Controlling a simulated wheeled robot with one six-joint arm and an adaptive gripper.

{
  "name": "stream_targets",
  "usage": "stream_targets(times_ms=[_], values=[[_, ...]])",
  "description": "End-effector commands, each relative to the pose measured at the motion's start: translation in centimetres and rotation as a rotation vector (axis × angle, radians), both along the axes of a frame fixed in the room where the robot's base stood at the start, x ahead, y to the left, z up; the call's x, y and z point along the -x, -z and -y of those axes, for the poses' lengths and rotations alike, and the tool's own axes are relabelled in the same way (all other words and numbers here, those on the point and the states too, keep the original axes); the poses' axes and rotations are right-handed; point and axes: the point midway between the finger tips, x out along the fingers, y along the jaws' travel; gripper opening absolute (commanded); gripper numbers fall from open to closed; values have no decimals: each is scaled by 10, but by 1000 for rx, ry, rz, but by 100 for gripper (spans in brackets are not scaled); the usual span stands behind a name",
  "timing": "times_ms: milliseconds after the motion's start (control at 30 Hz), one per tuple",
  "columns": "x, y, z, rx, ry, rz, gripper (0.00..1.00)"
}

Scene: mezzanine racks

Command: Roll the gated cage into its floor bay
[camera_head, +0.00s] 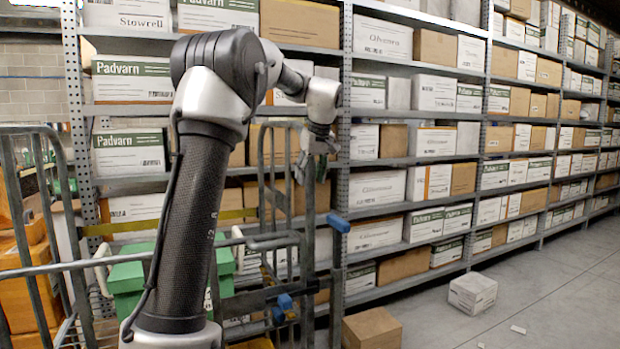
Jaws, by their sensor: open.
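The gated cage (90,263) is a grey tubular metal frame close in front of me, across the lower left. It holds a green box (128,278) and orange boxes (30,285). Blue fittings show on its gate, an upper one (338,223) and a lower one (285,301). My gripper (316,172) is open and empty, pointing down above the upper blue fitting near the gate's upper right corner. I cannot tell its depth from the gate. My arm hides part of the cage. No marked floor bay can be made out.
Tall racks (480,130) full of cartons run behind the cage and away to the right. A brown carton (371,328) stands on the floor right of the cage. A white carton (472,293) lies farther right, with small white pieces (518,329) nearby. The right floor is otherwise clear.

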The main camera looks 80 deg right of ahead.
Motion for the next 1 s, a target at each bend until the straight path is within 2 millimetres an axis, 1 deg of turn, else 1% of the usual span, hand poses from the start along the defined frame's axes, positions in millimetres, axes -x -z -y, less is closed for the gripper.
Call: stream_targets(times_ms=[33,300,400,500,667,1000], values=[[3,-9,-2,5,1,0,48],[17,-64,-20,4,1,0,48],[21,-81,-26,4,1,0,48],[24,-93,-30,3,0,-1,48],[25,-100,-32,1,0,0,48],[25,-100,-33,0,0,0,48]])
